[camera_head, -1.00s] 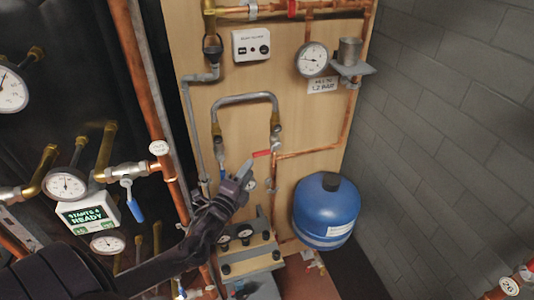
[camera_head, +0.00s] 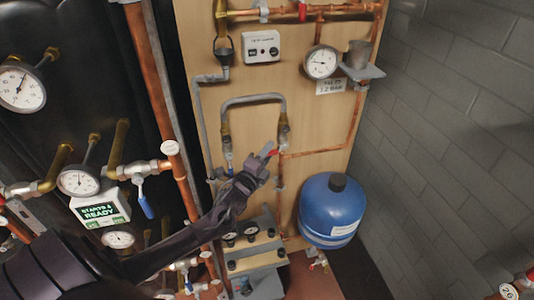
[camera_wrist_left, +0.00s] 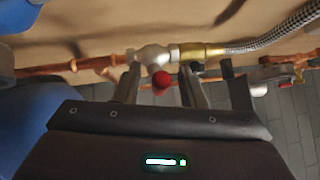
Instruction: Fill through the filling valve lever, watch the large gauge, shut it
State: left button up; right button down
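The red filling valve lever (camera_head: 274,152) sits on the valve at the lower right end of the braided hose loop on the wooden board. My left gripper (camera_head: 267,157) is at the lever and partly covers it. In the left wrist view, the rounded red end of the lever (camera_wrist_left: 163,81) shows between my two spread fingers (camera_wrist_left: 160,86), with gaps on both sides. The board's gauge (camera_head: 321,62) has a white dial; its needle is too small to read exactly. A sign (camera_head: 330,87) below it appears to read 1.2 bar. My right gripper is not in view.
A blue expansion vessel (camera_head: 331,211) stands right of the valve. Copper pipe (camera_head: 318,153) runs right from it. Pipes, a blue-handled valve (camera_head: 146,204) and another dial gauge (camera_head: 22,88) are at left.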

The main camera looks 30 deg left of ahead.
pick_arm(q)
grip_shut()
jog(key=shift+f, duration=0.1)
jog(key=shift+w+d+f+n+t+y+b, duration=0.15)
jog(key=shift+f+n+t+y+b, duration=0.95)
jog(key=shift+b, duration=1.75)
jog(key=shift+w+d+f+n+t+y+b, duration=0.25)
jog(key=shift+n+y+b, duration=0.3)
jog(key=shift+n+b, duration=1.75)
jog(key=shift+w+d+f+n+t+y+b, duration=0.1)
jog(key=shift+f+n+t+y+b, duration=0.7)
jog(key=shift+b, duration=2.65)
jog(key=shift+r, duration=0.1)
grip_release()
jog(key=shift+r, duration=0.1)
